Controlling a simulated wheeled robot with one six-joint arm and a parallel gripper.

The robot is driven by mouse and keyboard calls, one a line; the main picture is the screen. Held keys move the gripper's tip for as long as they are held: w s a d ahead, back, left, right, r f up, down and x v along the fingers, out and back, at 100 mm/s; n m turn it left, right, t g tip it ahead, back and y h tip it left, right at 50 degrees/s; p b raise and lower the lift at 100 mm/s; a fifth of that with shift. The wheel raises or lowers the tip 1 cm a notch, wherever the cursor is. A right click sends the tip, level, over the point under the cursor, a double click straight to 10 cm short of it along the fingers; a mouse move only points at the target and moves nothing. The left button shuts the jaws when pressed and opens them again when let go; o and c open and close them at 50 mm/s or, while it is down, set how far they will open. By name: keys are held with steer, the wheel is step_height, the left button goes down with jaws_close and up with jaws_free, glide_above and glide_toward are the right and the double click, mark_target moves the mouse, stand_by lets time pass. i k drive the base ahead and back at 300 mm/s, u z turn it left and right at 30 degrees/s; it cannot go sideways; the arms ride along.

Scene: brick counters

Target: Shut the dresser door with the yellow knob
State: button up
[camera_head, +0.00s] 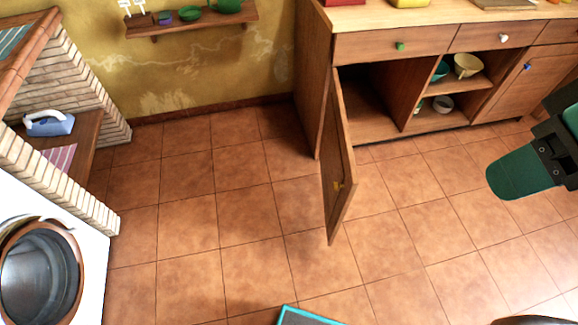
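The dresser door (338,165) stands wide open at the left end of the wooden dresser (380,45). It sticks out toward me, seen nearly edge-on. The yellow knob (339,186) is on its right-hand face, low down near the free edge. The compartment (370,105) behind the door is open and looks empty. My gripper (530,165), dark with green parts, is at the right edge of the view, well to the right of the door and apart from it. It is partly cut off, so its opening is unclear.
An open shelf (460,85) with bowls is right of the open compartment. A closed door with a blue knob (528,67) is farther right. Drawers above have a green knob (400,46) and a white knob (503,38). The tiled floor (235,215) is clear around the door.

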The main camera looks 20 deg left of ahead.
mark_target(338, 176)
steer(key=u, duration=0.5)
steer(key=i, duration=1)
steer(key=k, duration=0.5)
steer(key=u, duration=1.95)
steer(key=k, duration=0.75)
steer(key=z, duration=1)
steer(key=i, duration=0.45)
steer(key=u, duration=0.1)
